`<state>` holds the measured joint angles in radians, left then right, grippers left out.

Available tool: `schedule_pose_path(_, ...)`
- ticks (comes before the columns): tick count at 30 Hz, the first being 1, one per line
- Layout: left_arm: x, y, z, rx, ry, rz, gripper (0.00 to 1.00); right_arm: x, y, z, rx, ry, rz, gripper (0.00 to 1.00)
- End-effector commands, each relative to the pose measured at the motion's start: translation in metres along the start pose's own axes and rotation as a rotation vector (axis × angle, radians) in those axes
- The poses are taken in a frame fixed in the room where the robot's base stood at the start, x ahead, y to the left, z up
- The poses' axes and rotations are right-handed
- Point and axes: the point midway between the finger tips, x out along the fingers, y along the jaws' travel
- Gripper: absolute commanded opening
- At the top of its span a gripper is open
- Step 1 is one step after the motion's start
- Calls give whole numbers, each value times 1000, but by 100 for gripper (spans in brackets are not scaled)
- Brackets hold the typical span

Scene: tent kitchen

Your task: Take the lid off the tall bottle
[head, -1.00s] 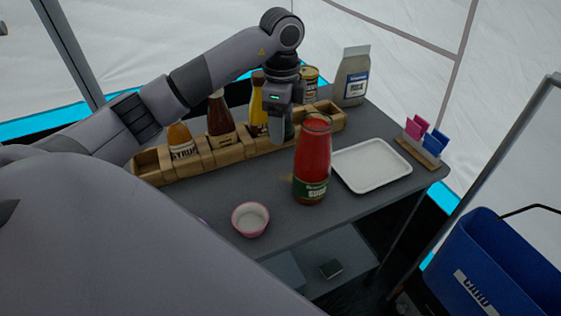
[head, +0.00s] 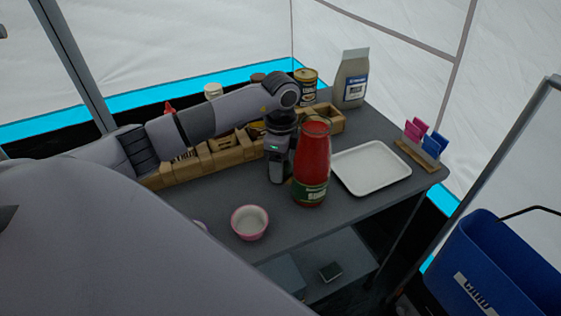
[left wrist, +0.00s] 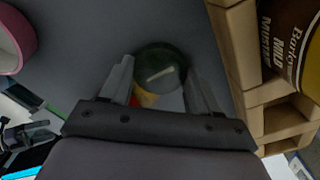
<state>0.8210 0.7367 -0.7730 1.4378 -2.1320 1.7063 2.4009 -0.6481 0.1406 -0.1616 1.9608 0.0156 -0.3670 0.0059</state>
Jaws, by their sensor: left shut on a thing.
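The tall bottle (head: 313,160) stands upright on the grey table, full of red, with a dark green label. No lid shows on its top in the head view. My left gripper (head: 278,178) is low beside the bottle's left side, pointing down close to the tabletop. In the left wrist view, a round dark green lid (left wrist: 160,66) sits between the fingers of the left gripper, which is shut on it. The lid is hidden in the head view, and I cannot tell whether it touches the table. My right gripper is out of view.
A wooden rack (head: 225,153) with bottles and jars runs behind the gripper. A pink bowl (head: 250,222) stands front left. A white tray (head: 345,180) lies right of the bottle. A bag (head: 351,80) and card stand (head: 418,155) are farther off. The table front is mostly clear.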

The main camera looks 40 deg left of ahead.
Motion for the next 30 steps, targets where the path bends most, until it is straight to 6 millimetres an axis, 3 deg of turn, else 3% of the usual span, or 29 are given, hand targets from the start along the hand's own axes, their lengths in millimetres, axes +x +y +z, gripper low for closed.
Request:
schedule_pose_path(4,4,0,0,0,0,0,25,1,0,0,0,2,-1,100)
schedule_pose_path(5,3,0,0,0,0,0,71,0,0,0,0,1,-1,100)
schedule_pose_path(6,3,0,0,0,0,0,84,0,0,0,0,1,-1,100)
schedule_pose_path(7,3,0,0,0,0,0,87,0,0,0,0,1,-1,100)
schedule_pose_path(19,-7,-1,0,0,1,-2,87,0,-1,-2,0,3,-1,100)
schedule_pose_path(30,-82,-1,0,0,2,-4,87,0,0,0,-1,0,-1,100)
